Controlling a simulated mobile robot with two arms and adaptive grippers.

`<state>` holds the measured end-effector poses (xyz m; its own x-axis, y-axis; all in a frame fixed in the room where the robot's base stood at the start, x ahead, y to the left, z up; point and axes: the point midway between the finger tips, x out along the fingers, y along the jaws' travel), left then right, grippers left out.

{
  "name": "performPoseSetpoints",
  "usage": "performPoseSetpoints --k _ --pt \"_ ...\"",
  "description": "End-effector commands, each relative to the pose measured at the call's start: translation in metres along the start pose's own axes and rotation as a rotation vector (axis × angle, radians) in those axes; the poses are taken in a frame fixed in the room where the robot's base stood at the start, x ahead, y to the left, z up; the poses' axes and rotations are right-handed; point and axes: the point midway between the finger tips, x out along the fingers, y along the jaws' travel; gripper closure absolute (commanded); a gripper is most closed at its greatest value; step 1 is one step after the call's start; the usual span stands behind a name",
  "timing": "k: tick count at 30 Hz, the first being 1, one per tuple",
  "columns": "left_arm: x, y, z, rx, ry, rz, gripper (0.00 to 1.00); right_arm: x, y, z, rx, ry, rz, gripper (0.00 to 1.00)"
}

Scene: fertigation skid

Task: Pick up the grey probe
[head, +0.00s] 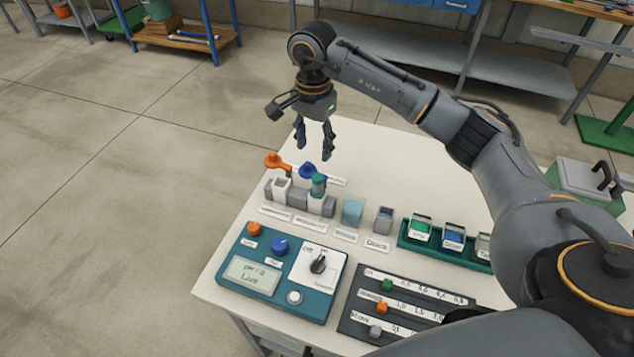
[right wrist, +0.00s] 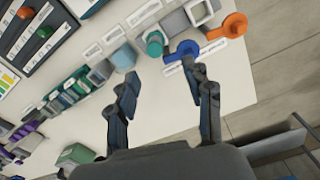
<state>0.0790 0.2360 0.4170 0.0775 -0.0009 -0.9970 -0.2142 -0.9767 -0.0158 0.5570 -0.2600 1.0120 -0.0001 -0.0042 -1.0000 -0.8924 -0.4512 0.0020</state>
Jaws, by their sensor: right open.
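My right gripper (head: 313,148) is open and empty, fingers pointing down above the white table, behind the row of small fixtures. In the right wrist view the open fingers (right wrist: 162,85) frame bare tabletop. A teal-capped cylinder (head: 318,185) stands upright in a white and grey holder; its round cap also shows in the right wrist view (right wrist: 154,42), just beyond the fingers and apart from them. I cannot tell whether this is the grey probe, and no other part is clearly a probe. My left gripper is not in view.
An orange lever (head: 275,161) and a blue lever (head: 307,171) sit close to the cylinder. A pale blue cup (head: 352,210) and a grey cup (head: 383,219) stand to its right. A teal control box (head: 268,283) and a slider panel (head: 397,315) lie in front. The table's back is clear.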

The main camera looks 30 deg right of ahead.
Motion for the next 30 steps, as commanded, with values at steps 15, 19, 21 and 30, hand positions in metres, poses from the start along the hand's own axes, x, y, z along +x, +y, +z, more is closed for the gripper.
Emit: performPoseSetpoints --k 15,19,21,30 --pt "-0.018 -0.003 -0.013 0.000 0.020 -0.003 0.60 0.072 0.002 0.001 0.002 -0.005 0.001 0.49" --pt "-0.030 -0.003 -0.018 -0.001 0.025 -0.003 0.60 0.086 0.006 0.001 0.002 -0.007 0.004 0.49" --pt "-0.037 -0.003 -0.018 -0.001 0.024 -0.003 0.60 0.096 0.009 0.000 0.003 -0.008 0.004 0.49" --pt "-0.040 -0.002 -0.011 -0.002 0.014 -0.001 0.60 0.123 0.008 -0.001 0.002 -0.005 -0.001 0.49"
